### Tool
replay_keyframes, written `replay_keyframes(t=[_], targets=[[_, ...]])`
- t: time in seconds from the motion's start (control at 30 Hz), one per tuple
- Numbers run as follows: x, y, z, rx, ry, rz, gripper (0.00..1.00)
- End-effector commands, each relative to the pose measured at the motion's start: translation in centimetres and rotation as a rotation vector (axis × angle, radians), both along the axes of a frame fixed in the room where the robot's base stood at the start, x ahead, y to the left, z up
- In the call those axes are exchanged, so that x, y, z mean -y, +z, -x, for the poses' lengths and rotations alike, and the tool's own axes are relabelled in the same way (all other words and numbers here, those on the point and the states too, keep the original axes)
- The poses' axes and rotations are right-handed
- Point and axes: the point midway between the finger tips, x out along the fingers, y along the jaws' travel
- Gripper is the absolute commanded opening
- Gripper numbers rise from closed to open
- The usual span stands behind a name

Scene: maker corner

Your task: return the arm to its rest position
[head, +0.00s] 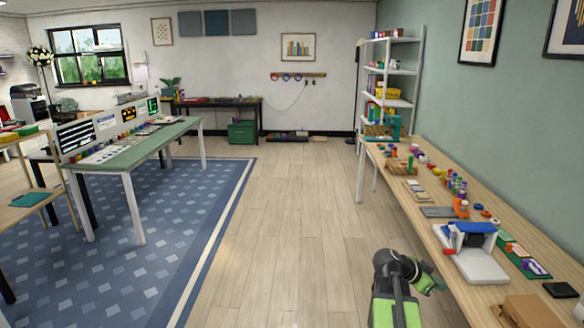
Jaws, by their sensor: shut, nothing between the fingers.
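My arm, green and black, rises from the bottom edge of the head view, right of centre. It bends to the right at a dark joint. Fine detail of the fingertips is too small to make out.
A white-based device with a blue top (470,250) stands on the workbench beside my gripper, with several small jars and tools further back. A cardboard-coloured box (528,312) sits near the bottom right. The wooden floor (290,210) is clear; a green-topped table (135,140) stands left.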

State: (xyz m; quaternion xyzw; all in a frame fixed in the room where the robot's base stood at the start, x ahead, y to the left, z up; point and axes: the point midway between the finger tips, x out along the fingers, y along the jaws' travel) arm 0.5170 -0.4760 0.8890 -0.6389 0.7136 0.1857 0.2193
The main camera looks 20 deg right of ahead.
Motion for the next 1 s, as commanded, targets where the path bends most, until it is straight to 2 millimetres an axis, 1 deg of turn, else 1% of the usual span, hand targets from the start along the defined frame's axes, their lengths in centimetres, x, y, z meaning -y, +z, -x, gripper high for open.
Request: replay_keyframes(t=[0.03, 0.07, 0.1, 0.17, 0.2, 0.23, 0.27, 0.3, 0.37, 0.4, 0.47, 0.5, 0.6, 0.7, 0.73, 0.77, 0.8, 1.0], targets=[[-3.9, 1.6, -2.7, 0.011, 0.063, -0.036, 0.0], [-6.1, 1.6, -4.1, 0.01, 0.101, -0.066, 0.0], [-9.3, 1.5, -5.7, -0.001, 0.158, -0.11, 0.0], [-14.2, 1.2, -7.6, -0.04, 0.252, -0.188, 0.0], [-17.6, 1.0, -8.5, -0.076, 0.322, -0.242, 0.0], [-20.2, 0.7, -9.1, -0.108, 0.379, -0.287, 0.0], [-22.8, 0.5, -9.5, -0.143, 0.44, -0.33, 0.0], [-26.3, 0.2, -9.8, -0.196, 0.527, -0.39, 0.0], [-31.5, -0.3, -9.9, -0.287, 0.672, -0.484, 0.0], [-34.9, -0.7, -9.5, -0.354, 0.781, -0.551, 0.0], [-39.6, -1.3, -8.5, -0.46, 0.965, -0.654, 0.0], [-41.8, -2.0, -7.7, -0.526, 1.089, -0.722, 0.0], [-44.6, -2.7, -6.2, -0.636, 1.337, -0.821, 0.0], [-45.5, -2.8, -5.6, -0.711, 1.486, -0.836, 0.0], [-45.5, -2.8, -5.6, -0.728, 1.509, -0.831, 0.0], [-47.3, -2.8, -5.5, -0.74, 1.525, -0.827, 0.0], [-47.9, -2.8, -5.5, -0.749, 1.54, -0.822, 0.0], [-47.9, -2.8, -5.6, -0.752, 1.546, -0.817, 0.0]])
